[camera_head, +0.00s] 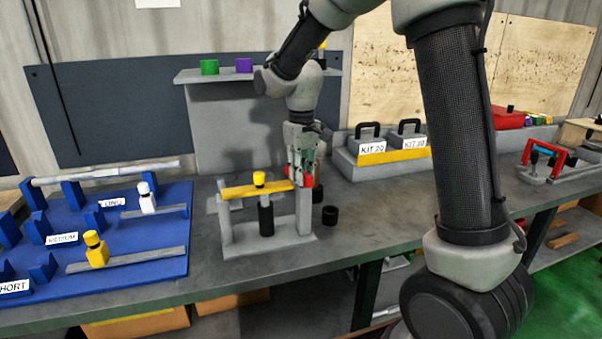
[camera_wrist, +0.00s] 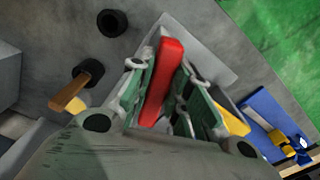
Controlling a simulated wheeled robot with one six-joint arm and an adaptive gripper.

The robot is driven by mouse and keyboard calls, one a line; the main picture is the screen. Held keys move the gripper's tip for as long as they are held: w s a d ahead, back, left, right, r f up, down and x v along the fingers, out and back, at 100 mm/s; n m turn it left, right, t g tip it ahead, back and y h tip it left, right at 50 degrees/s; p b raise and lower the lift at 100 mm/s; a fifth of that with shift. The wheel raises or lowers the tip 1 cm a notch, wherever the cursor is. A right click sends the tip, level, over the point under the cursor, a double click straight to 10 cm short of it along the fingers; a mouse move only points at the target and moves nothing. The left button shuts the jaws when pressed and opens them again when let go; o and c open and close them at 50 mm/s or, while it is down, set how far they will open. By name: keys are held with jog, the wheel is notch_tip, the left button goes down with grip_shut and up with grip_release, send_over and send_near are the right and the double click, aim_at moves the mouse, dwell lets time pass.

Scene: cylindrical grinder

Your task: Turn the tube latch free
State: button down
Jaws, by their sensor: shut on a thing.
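A grey stand (camera_head: 268,243) stands on the bench, with a yellow bar (camera_head: 238,191) across its top. A black tube (camera_head: 266,215) with a yellow cap (camera_head: 260,178) stands upright at the bar. At the right post is a red latch (camera_head: 316,180), partly hidden by my gripper (camera_head: 301,168). In the wrist view, my gripper (camera_wrist: 165,92) is shut on the red latch (camera_wrist: 163,75), which lies lengthwise between the two green-grey fingers. The yellow bar also shows in the wrist view, right of the fingers (camera_wrist: 232,117).
A loose black ring (camera_head: 330,215) lies right of the stand. A blue rack (camera_head: 150,265) with labelled slots fills the left bench. Boxes marked KIT (camera_head: 378,158) stand behind right. A shelf (camera_head: 220,76) is behind my arm. The bench front right of the stand is clear.

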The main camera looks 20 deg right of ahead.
jog(key=shift+d+m, duration=0.1)
jog(key=shift+m, duration=1.2)
jog(key=c, duration=1.3)
grip_release()
notch_tip(320, 180, up, 12)
